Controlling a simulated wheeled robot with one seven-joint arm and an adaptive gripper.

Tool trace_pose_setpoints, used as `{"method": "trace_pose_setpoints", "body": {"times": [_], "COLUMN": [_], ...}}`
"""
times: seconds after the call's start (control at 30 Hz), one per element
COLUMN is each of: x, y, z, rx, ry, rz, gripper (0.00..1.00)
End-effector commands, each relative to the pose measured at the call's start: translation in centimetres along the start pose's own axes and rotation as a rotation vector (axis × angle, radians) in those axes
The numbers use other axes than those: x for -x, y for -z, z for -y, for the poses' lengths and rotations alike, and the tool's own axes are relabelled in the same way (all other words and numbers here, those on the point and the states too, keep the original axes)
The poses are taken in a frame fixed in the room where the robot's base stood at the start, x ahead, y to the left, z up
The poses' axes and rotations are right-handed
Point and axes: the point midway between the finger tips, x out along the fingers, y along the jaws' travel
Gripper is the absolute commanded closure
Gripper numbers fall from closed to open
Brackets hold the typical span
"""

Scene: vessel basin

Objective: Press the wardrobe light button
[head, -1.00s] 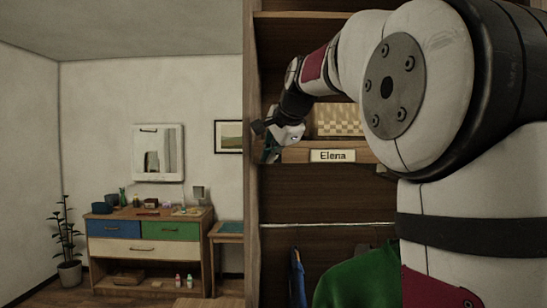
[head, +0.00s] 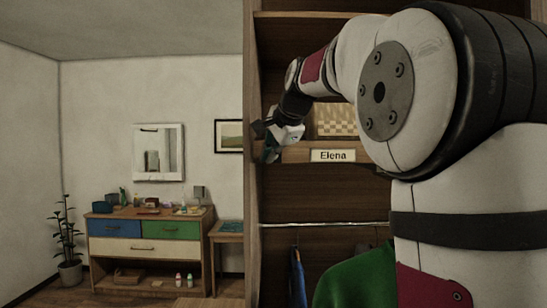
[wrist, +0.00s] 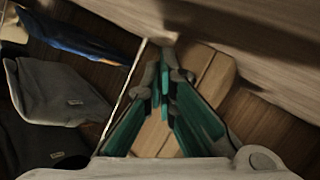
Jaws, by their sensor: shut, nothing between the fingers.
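The wardrobe (head: 252,205) stands open on the right, with a wooden side panel, shelves and a clothes rail. My gripper (head: 270,153) is at the front of the wardrobe, near its left side panel and beside the left end of the shelf with the "Elena" label (head: 333,155). In the wrist view my gripper (wrist: 165,72) has its green-padded fingers closed together and empty, with wooden boards close around the tips. I cannot make out the light button in either view; it may be hidden by my gripper or arm. Whether the fingertips touch wood is unclear.
A checkered box (head: 337,122) sits on the labelled shelf. Below, a rail (head: 325,225) holds a blue garment (head: 297,275) and a green one (head: 355,282). Grey clothes (wrist: 62,92) show in the wrist view. A dresser (head: 150,247) stands far left, with clear floor before it.

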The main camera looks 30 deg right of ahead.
Motion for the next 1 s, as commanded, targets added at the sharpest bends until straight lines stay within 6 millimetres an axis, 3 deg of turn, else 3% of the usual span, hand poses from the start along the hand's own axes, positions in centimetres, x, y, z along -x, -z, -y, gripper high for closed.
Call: {"method": "trace_pose_setpoints", "body": {"times": [1.0], "x": [1.1], "y": [-0.8], "z": [-0.9], "rx": [0.0], "ry": [0.0], "rz": [0.0], "gripper": [1.0]}}
